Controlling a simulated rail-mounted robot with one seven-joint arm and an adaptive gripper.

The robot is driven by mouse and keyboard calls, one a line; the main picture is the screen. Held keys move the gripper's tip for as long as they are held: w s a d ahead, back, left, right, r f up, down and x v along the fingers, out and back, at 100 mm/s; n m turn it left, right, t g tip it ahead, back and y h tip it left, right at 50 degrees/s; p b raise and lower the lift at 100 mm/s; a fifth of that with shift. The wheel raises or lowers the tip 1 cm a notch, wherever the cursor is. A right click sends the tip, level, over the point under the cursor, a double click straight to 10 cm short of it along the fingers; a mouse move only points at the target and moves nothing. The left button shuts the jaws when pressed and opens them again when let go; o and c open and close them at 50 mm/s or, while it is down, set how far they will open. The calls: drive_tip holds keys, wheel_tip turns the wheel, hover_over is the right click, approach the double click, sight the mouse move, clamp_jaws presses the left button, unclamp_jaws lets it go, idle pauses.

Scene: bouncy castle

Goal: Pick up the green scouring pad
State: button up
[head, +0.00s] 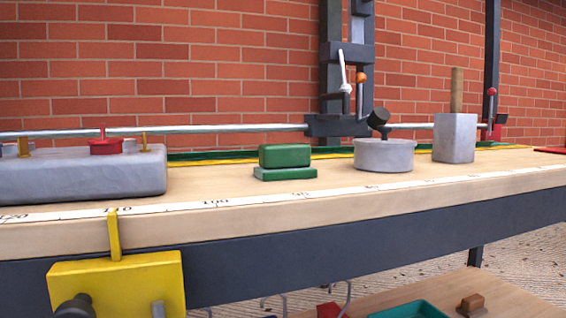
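A green block (285,155) lies on the light wooden bench top near the middle of the head view. It has a thicker upper part and a thin, slightly wider green slab (285,174) under it. This is the only green pad-like thing on the bench; I cannot tell whether the two parts are one piece. Nothing touches it from the sides. My gripper is not in view.
A long grey block (80,180) stands left of it; a round grey pot (384,155) and a grey block with wooden handle (454,138) stand right. A metal rod (230,128) runs behind. A yellow box (120,285) hangs at the bench's front edge (330,205).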

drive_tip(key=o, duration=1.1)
